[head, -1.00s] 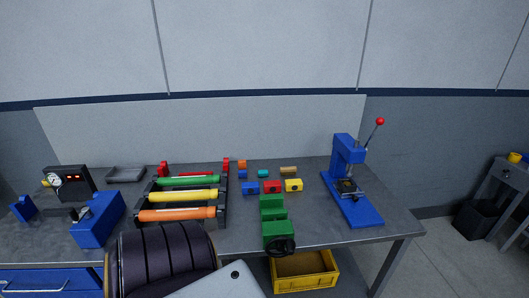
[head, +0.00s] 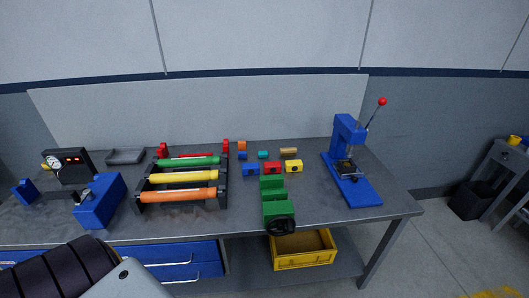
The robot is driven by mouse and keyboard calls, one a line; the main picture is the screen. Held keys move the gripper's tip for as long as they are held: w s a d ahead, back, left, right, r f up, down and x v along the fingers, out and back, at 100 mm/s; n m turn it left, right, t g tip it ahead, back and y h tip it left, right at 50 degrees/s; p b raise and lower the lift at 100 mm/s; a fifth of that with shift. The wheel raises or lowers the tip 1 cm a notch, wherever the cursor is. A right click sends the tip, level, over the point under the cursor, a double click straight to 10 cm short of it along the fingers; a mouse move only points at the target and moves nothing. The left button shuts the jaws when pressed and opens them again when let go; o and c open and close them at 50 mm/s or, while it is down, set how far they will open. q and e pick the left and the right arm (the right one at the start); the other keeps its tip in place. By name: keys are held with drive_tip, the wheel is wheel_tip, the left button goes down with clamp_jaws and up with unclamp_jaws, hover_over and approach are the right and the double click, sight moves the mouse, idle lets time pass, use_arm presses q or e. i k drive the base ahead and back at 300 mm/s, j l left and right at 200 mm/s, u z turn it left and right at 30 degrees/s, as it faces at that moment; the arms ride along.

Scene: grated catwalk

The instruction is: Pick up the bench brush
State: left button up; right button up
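I cannot make out a bench brush for certain. A small tan piece (head: 289,152) lies towards the back of the grey workbench (head: 330,205), right of centre, and is too small to identify. Neither gripper is in the head view. Only a dark ribbed sleeve and grey link of my own arm show at the lower left, in front of the bench.
A blue press (head: 350,160) with a red-knobbed lever stands at the bench's right. A green vise (head: 275,205) sits at the front edge. A rack with coloured rollers (head: 180,193) and a blue device (head: 100,202) are left. A yellow crate (head: 303,259) is below.

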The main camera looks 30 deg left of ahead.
sight(283, 151)
drive_tip(key=u, duration=0.85)
drive_tip(key=k+l+u, duration=0.25)
drive_tip(key=u, duration=0.15)
drive_tip(key=l, duration=0.1)
